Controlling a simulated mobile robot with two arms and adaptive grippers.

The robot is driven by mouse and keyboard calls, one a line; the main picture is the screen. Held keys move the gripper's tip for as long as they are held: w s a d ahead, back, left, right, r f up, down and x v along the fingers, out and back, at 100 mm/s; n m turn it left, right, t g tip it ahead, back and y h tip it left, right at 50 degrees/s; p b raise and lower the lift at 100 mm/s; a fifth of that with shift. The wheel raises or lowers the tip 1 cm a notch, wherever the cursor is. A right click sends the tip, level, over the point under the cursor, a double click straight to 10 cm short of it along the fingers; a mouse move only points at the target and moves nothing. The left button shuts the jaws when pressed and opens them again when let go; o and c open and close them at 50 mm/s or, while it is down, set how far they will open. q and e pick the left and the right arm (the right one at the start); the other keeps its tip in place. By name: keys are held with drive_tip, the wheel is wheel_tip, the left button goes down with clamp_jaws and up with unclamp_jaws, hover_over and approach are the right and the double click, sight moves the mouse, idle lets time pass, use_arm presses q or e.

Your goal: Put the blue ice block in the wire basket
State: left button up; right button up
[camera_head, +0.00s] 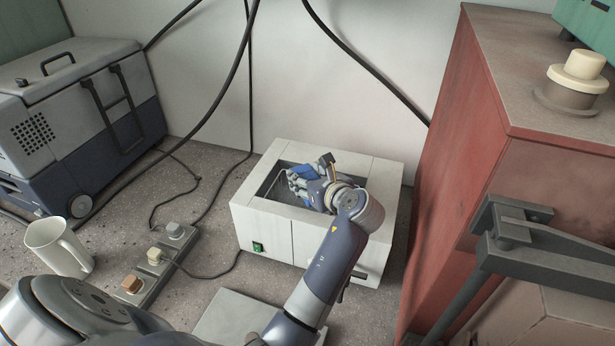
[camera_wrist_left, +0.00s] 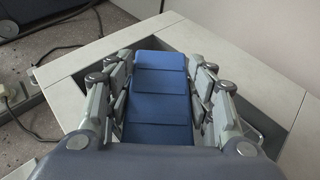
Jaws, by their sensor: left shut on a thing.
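My left gripper (camera_head: 306,182) is shut on the blue ice block (camera_wrist_left: 160,92), with its fingers along both sides of the block in the left wrist view. In the head view the block (camera_head: 303,169) shows partly behind the fingers, at the opening of a white box-shaped bath (camera_head: 265,225). The wire basket (camera_head: 281,185) shows only as thin wire at the left of that opening; the gripper and block hide most of it. I cannot tell whether the block touches the basket. My right gripper is not in view.
A red cabinet (camera_head: 450,150) stands close to the right of the bath. A grey and blue cooler (camera_head: 80,115) stands at the back left.

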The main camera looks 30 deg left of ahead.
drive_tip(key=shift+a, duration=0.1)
use_arm(q)
drive_tip(key=shift+f, duration=0.15)
drive_tip(key=shift+f+p, duration=0.4)
drive_tip(key=o, duration=1.2)
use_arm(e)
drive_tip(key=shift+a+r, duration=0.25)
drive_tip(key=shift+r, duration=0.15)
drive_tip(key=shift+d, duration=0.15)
